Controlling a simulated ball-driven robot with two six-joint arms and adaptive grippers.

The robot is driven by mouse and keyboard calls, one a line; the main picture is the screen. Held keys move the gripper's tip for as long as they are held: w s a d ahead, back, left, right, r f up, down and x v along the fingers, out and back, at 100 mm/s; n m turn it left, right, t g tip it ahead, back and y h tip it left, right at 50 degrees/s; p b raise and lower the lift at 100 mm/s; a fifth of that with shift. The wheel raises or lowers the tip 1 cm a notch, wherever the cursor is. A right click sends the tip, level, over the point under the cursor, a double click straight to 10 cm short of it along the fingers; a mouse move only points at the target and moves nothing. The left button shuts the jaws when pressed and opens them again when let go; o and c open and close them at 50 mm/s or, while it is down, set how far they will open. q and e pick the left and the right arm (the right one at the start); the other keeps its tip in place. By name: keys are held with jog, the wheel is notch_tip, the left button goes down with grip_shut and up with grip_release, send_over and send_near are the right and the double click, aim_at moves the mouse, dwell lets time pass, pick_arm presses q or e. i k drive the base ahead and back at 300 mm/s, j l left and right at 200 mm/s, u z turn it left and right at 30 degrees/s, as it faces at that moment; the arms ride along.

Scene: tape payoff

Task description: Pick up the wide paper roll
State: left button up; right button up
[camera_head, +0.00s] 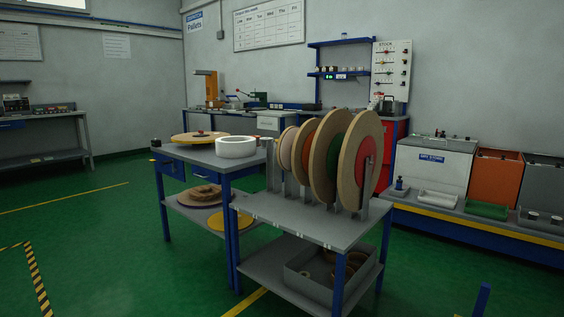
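A wide white roll (236,147), which looks like the wide paper roll, lies flat on the grey top of a blue-legged table (190,156). Its round opening faces up. It sits near the table's right end, close to a stand of upright reels. Neither of my grippers shows in the head view, and nothing touches the roll except the table top.
Several large upright reels (358,160) stand on a grey bench (300,224) right of the roll. A flat tan reel (199,137) lies left of it. A grey bin (325,274) sits on the bench's lower shelf. Green floor (100,235) is open at left.

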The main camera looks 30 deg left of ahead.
aim_at(231, 147)
jog(key=i+j, duration=0.15)
jog(key=j, duration=0.2)
jog(key=i+j, duration=0.15)
jog(key=j, duration=0.2)
jog(key=i+j, duration=0.15)
jog(key=j, duration=0.25)
jog(key=i+j, duration=0.15)
jog(key=j, duration=0.2)
